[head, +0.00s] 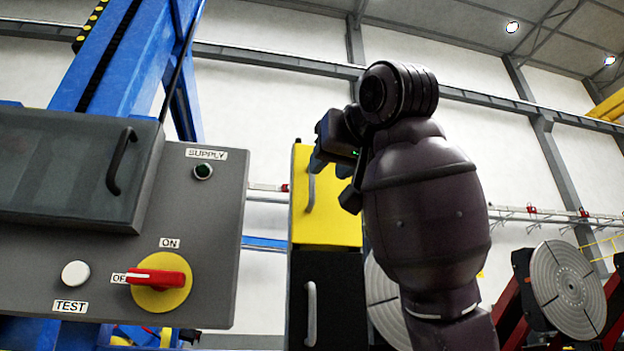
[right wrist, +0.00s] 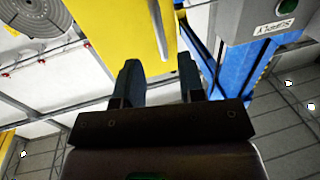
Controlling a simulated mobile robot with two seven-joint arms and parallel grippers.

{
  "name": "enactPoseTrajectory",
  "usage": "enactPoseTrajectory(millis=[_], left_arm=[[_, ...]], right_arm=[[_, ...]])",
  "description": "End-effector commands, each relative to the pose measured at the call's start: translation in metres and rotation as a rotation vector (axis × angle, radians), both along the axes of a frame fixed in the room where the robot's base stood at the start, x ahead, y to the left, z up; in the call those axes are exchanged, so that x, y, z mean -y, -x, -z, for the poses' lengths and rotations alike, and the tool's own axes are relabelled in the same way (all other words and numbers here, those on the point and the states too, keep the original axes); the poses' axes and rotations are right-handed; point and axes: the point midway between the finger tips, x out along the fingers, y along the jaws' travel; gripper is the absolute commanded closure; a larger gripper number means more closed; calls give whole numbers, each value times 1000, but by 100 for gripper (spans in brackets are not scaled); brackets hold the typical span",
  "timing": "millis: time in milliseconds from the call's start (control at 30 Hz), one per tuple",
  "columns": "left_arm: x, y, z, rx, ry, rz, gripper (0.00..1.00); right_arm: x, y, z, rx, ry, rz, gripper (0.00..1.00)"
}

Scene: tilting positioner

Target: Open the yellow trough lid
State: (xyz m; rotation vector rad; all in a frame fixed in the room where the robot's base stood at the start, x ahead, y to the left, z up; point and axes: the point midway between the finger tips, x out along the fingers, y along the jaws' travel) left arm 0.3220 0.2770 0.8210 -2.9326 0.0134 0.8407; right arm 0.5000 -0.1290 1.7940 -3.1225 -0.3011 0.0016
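The yellow lid (head: 338,228) is an upright yellow panel in the middle of the head view, above a black panel. A pale vertical bar handle (head: 311,190) is on its left part. In the right wrist view the yellow lid (right wrist: 115,30) fills the upper middle, with its handle (right wrist: 158,30) ahead of the fingers. My right gripper (head: 334,178) is in front of the lid's upper part and hides some of it. In the right wrist view my right gripper (right wrist: 160,82) is open, with nothing between its two fingers. My left gripper is not in view.
A grey control box (head: 215,270) with a red knob (head: 158,277) on a yellow disc stands at the left. The black panel (head: 340,290) below the lid has its own pale handle (head: 311,313). Round grey faceplates (head: 567,288) stand at the right.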

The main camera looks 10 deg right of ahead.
Motion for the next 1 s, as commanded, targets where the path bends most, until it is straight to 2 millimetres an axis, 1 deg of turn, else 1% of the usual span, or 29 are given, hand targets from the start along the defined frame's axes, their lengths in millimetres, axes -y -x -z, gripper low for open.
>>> enactPoseTrajectory(millis=[33,200,300,400,600,867,967,1000], left_arm=[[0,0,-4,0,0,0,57],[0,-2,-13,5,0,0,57],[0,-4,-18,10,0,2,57],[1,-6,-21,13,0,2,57],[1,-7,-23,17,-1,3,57],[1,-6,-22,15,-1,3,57],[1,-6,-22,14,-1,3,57],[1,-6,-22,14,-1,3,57]], right_arm=[[-2,-10,-2,-3,1,0,64],[-7,-38,-1,-4,2,0,64],[-10,-52,-1,-3,2,1,64],[-12,-62,-1,-2,1,0,64],[-14,-71,0,-1,1,0,64],[-14,-72,0,0,1,0,64],[-14,-72,0,0,1,0,78],[-14,-72,0,0,1,0,84]])
